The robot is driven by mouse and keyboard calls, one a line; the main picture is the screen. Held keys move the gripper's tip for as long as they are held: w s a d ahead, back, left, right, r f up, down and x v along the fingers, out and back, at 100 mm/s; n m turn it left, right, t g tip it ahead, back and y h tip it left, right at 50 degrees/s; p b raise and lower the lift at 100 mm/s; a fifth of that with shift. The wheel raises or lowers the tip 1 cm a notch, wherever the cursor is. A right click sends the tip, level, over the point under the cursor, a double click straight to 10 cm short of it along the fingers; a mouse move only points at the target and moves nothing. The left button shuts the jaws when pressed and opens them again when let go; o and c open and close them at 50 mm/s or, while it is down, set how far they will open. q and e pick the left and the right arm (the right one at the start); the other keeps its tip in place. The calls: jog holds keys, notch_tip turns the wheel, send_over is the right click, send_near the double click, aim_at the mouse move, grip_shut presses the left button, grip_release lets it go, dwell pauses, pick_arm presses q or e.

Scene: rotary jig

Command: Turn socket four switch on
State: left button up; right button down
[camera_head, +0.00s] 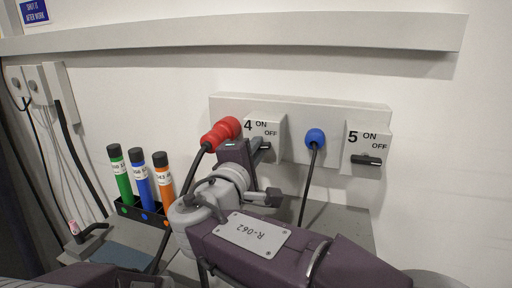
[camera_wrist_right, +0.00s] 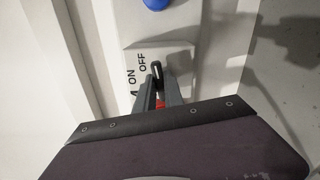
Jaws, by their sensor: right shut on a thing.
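The socket four switch box (camera_head: 277,128) is on the wall panel, marked 4, ON and OFF. Its black switch handle (camera_head: 266,147) shows only at its tip, pointing to the OFF side; the rest is behind my gripper. In the right wrist view the black handle (camera_wrist_right: 156,68) stands between the fingertips beside the OFF mark. My right gripper (camera_head: 258,156) is shut on this handle. A red plug (camera_head: 221,132) with a black cable is at the left of the box, partly behind my gripper. My left gripper does not show.
The socket five box (camera_head: 369,140) is to the right, its black handle (camera_head: 366,160) lying level towards OFF. A blue plug (camera_head: 315,138) with a hanging cable sits between the boxes. Green, blue and orange tubes (camera_head: 138,182) stand in a black rack at the left.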

jog(key=shift+f+n+p, duration=0.15)
jog(key=shift+n+p, duration=4.85)
jog(key=shift+n, duration=3)
jog(key=c, duration=1.4)
grip_release()
jog(key=shift+c, duration=0.2)
jog(key=shift+s, duration=0.1)
